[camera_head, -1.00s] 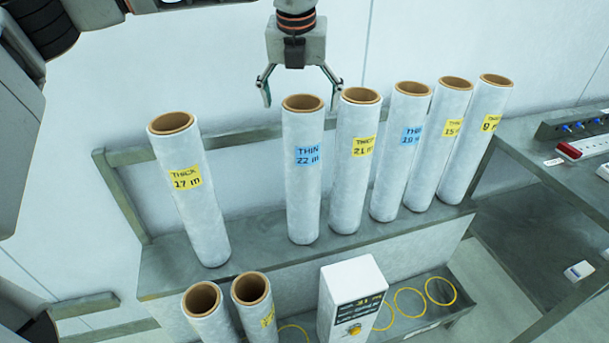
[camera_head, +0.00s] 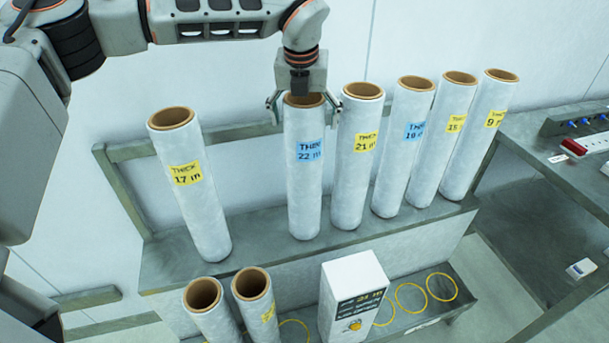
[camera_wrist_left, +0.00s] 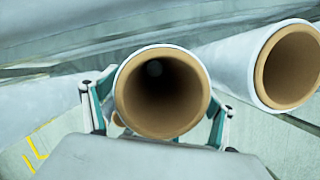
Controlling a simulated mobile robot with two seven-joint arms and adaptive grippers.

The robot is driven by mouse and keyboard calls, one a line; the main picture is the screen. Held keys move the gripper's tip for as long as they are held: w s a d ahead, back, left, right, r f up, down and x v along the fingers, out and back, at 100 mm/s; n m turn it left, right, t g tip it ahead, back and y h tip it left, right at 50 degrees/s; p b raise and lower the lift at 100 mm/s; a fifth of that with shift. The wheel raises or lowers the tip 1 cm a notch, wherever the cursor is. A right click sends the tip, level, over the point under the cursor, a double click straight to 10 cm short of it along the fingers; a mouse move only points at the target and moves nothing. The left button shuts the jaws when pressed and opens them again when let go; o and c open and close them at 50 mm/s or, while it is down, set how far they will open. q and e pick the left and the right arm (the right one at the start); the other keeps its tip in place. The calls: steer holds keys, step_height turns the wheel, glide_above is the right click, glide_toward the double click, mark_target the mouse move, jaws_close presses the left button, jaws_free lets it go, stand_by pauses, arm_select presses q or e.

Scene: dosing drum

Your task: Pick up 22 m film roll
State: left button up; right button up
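The 22 m film roll (camera_head: 304,185) is a white upright tube with a brown core and a blue "THIN 22 m" label. It stands on the grey shelf (camera_head: 255,257), second from the left in the back row. My left gripper (camera_head: 303,107) is over its top, with one finger on each side and small gaps showing. In the left wrist view the roll's open brown end (camera_wrist_left: 162,92) lies between the two fingers (camera_wrist_left: 158,118). The gripper looks open. My right gripper is not in view.
The 21 m roll (camera_head: 355,170) stands close to the right, with several more rolls beyond it. The 17 m roll (camera_head: 190,190) stands apart at left. Two rolls and a white box with a display (camera_head: 352,290) are in front, lower down. A side table (camera_head: 560,205) is at right.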

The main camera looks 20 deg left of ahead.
arm_select(q)
steer(key=c, duration=1.9)
steer(key=shift+w+r, duration=0.1)
steer(key=shift+r, duration=0.05)
